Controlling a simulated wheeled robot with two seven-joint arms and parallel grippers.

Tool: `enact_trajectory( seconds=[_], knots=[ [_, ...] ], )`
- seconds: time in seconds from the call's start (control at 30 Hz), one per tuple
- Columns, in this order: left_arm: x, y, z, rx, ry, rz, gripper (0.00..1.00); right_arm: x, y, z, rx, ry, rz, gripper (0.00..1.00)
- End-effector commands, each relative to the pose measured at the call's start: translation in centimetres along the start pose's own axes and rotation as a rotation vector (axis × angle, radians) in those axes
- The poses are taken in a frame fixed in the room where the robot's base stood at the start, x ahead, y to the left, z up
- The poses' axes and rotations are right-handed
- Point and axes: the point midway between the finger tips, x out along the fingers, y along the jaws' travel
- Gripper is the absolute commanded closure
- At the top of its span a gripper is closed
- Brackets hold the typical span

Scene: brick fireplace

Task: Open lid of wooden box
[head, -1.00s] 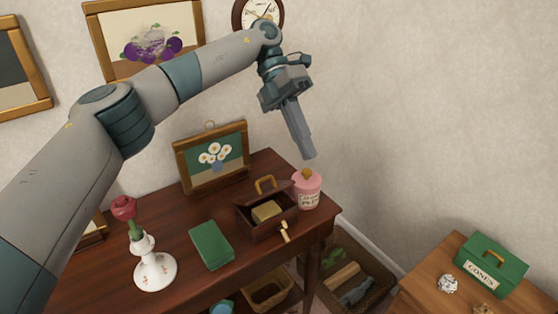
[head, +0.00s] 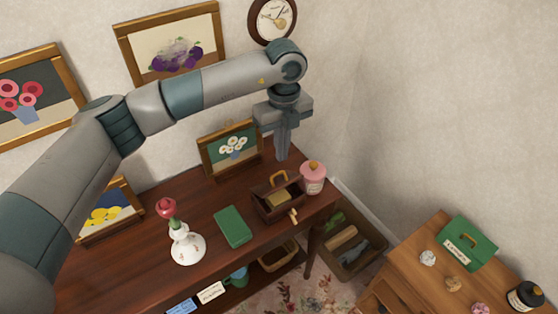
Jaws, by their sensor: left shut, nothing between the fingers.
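The small dark wooden box (head: 272,211) stands near the right end of the dark wooden table. Its lid, with a tan handle (head: 278,178), is raised at the back, and a yellow block (head: 278,199) shows inside. A small brass-coloured piece (head: 293,215) sticks out at its front right. My left gripper (head: 282,157) is shut and empty, pointing down just behind the lid in the picture. I cannot tell whether it touches the lid. My right gripper is not in view.
A pink jar (head: 314,180) stands close to the right of the box. A framed daisy picture (head: 231,148) stands behind left. A lower wooden cabinet (head: 400,270) is at right.

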Motion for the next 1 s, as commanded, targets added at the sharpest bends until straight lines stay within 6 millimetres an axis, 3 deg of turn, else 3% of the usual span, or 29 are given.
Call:
enact_trajectory(
  seconds=[0.63, 1.0],
  knots=[
    [0.3, 0.0, 0.1, -0.051, -0.023, -0.011, 1.00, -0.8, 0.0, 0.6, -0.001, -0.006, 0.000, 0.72],
    [4.5, 0.0, 0.1, -0.051, -0.021, -0.009, 1.00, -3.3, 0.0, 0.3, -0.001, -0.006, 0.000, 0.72]
  ],
)
